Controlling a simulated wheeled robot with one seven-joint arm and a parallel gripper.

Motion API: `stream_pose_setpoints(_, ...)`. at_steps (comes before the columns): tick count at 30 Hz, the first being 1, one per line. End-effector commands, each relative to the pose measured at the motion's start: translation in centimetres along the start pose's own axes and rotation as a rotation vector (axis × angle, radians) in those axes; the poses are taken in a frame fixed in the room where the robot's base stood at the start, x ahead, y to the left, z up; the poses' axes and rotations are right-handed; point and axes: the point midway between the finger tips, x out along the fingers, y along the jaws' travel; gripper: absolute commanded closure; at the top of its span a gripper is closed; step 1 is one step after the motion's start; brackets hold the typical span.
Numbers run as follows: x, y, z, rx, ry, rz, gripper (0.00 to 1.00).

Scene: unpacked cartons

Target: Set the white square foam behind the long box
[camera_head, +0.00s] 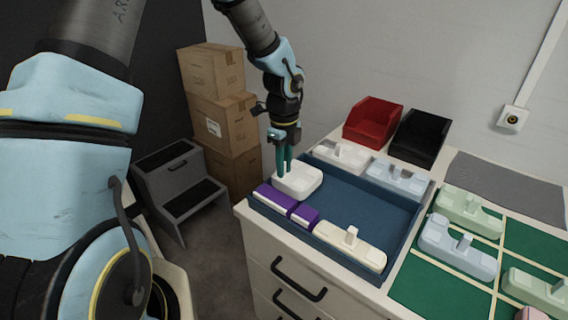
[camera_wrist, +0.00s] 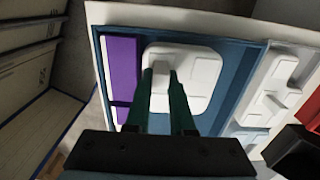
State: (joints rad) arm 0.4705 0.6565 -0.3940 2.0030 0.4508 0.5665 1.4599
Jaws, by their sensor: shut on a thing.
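The white square foam (camera_head: 299,181) has rounded corners and a raised grip in its middle. My gripper (camera_head: 285,170) points down and is shut on that grip; the wrist view shows both green fingers (camera_wrist: 160,76) on it. The foam is at the left end of the blue tray (camera_head: 365,205); I cannot tell whether it touches the tray floor. The long box (camera_head: 274,199), purple with a white side, lies along the tray's front left, just in front of the foam. In the wrist view the purple box (camera_wrist: 122,62) lies left of the foam (camera_wrist: 200,82).
A shorter purple box (camera_head: 305,215) and a long cream foam (camera_head: 350,246) continue the tray's front row. White (camera_head: 341,155) and pale blue (camera_head: 400,179) pieces lie behind the tray. Red (camera_head: 372,122) and black (camera_head: 419,138) bins stand farther back. The tray's middle is clear.

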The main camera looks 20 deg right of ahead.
Motion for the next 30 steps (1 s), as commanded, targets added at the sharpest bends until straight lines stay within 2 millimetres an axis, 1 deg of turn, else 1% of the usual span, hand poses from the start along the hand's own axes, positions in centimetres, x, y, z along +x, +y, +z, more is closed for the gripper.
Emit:
stream_pose_setpoints(22,3.0,0.0,0.0,-0.001,0.0,0.001,1.0)
stream_pose_setpoints(23,3.0,0.0,0.0,-0.001,0.0,0.0,0.78)
stream_pose_setpoints(30,2.8,0.0,0.0,-0.001,0.0,0.0,0.51)
